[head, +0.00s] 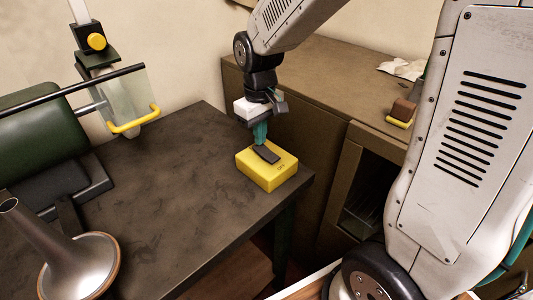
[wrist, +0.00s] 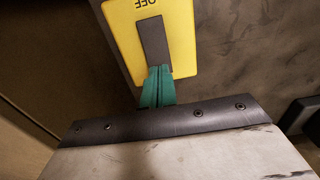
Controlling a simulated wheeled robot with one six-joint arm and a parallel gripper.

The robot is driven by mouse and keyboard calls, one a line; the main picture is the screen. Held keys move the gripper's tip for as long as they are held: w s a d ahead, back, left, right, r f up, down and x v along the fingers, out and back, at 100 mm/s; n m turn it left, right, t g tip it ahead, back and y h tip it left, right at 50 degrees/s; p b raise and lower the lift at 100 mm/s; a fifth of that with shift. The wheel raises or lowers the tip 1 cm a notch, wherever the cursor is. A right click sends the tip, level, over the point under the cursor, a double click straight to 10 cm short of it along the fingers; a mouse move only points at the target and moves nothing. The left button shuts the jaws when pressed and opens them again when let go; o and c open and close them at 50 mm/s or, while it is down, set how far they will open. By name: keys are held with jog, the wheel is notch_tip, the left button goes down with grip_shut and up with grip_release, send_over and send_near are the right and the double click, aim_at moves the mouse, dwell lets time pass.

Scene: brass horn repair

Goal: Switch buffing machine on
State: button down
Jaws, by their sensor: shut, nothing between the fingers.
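A yellow switch box (head: 268,173) with a dark rocker lever (head: 267,153) sits near the right corner of the dark bench. In the wrist view the yellow box (wrist: 184,35) shows the word OFF beside the far end of the dark rocker (wrist: 153,45). My gripper (head: 260,140) is shut and empty, its teal fingers pointing down at the rocker's end. In the wrist view the fingertips (wrist: 158,72) meet the rocker's near end; I cannot tell whether they touch it. The green buffing machine (head: 40,130) stands at the left of the bench, with a clear shield (head: 120,97).
The dark bench top (head: 165,165) is clear in the middle. A brass horn bell (head: 80,268) stands at front left. A brown cabinet (head: 300,75) stands behind and right, with a white cloth (head: 402,68) and a brown block (head: 402,111) on it.

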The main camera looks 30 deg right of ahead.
jog(key=shift+f, duration=0.85)
dwell(0.3)
jog(key=shift+r, duration=3.55)
jog(key=shift+s+f, duration=0.1)
jog(key=shift+s, duration=0.15)
jog(key=m+g, duration=0.1)
send_over(271, 160)
jog(key=s+d+r+m+t, duration=0.1)
jog(key=s+r, duration=0.1)
jog(key=s, duration=0.6)
jog(key=s+d+r+m+t, duration=0.1)
jog(key=s+r, duration=0.2)
jog(key=s, duration=0.6)
jog(key=shift+d+r+m, duration=0.25)
jog(key=shift+m, duration=0.05)
